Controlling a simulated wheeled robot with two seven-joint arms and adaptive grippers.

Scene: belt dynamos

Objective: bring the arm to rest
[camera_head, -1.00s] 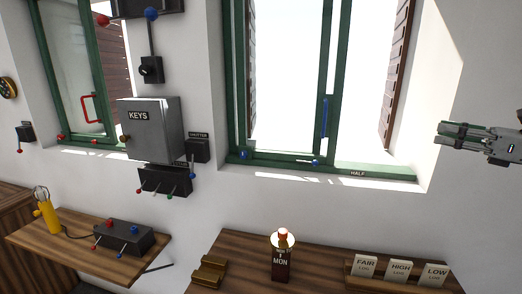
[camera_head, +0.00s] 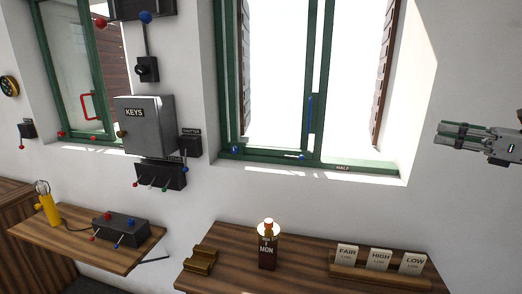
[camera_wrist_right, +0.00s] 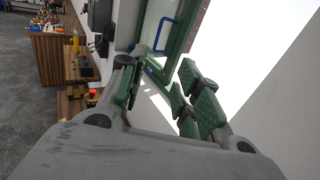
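My right gripper (camera_head: 440,132) comes in from the right edge of the head view, held out level in the air in front of the white wall, right of the large window. In the right wrist view its green-padded fingers (camera_wrist_right: 158,88) stand apart, with nothing between them. It is empty and touches nothing that I can see. My left arm and gripper do not show in either view.
A wooden shelf (camera_head: 215,286) below holds a small MON box (camera_head: 267,252) and FAIR, HIGH and LOW cards (camera_head: 379,260). A green-framed window (camera_head: 314,130), a grey KEYS box (camera_head: 146,125) and a left shelf (camera_head: 75,253) line the wall. Space around my right gripper looks clear.

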